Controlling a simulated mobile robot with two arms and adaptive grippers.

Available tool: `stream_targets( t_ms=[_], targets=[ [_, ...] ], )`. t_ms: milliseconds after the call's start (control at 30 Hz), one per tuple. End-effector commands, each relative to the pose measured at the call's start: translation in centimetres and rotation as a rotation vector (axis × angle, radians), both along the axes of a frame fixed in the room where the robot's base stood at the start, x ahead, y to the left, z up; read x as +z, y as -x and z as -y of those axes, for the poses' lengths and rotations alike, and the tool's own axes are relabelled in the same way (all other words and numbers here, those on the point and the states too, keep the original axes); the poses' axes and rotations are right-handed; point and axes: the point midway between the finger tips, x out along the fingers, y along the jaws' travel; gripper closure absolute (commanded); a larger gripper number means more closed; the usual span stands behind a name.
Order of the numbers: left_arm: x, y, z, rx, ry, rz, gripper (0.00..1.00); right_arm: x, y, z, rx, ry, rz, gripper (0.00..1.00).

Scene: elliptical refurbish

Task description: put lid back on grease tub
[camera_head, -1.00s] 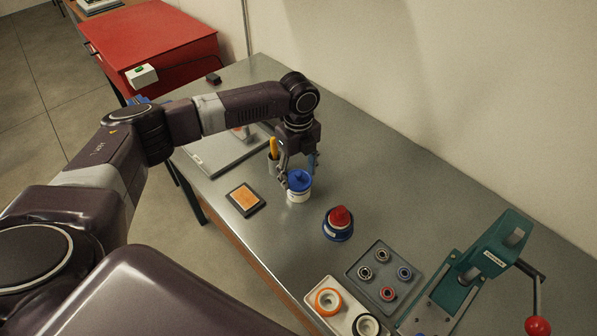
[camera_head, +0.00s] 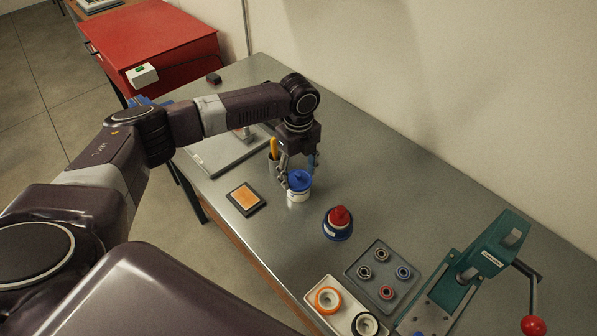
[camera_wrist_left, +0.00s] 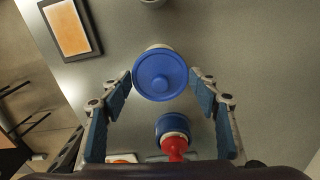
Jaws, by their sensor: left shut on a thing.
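The white grease tub (camera_head: 298,196) stands upright on the metal bench. The blue lid (camera_head: 299,180) with a raised centre knob sits at its top; whether it is fully seated I cannot tell. In the left wrist view the lid (camera_wrist_left: 160,74) is seen from above, with a thin pale edge of the tub (camera_wrist_left: 158,47) behind it. My left gripper (camera_head: 297,176) points down over the tub and is shut on the lid, its fingertips at opposite sides of the lid in the left wrist view (camera_wrist_left: 160,76). My right gripper is out of view.
A red-topped blue container (camera_head: 338,222) stands nearby. An orange pad (camera_head: 246,198) lies left of the tub, and a cup with a yellow-handled tool (camera_head: 273,150) stands behind it. A grey tray of rings (camera_head: 357,273) and a teal press (camera_head: 490,248) are front right.

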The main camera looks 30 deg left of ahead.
Motion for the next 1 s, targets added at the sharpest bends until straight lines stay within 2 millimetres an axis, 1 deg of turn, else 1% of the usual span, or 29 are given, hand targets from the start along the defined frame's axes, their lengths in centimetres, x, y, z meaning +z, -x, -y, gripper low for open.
stream_targets(
  t_ms=[367, 733, 1000],
  targets=[
    [-0.01, -0.01, 0.02, 0.0, 0.0, 0.0, 0.58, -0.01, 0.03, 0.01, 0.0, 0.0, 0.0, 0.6],
    [-0.16, -0.04, 0.05, 0.0, 0.0, 0.001, 0.58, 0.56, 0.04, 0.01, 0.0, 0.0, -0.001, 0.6],
    [-0.29, -0.04, 0.03, 0.0, 0.0, 0.001, 0.58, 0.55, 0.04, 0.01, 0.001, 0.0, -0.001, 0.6]
  ],
)
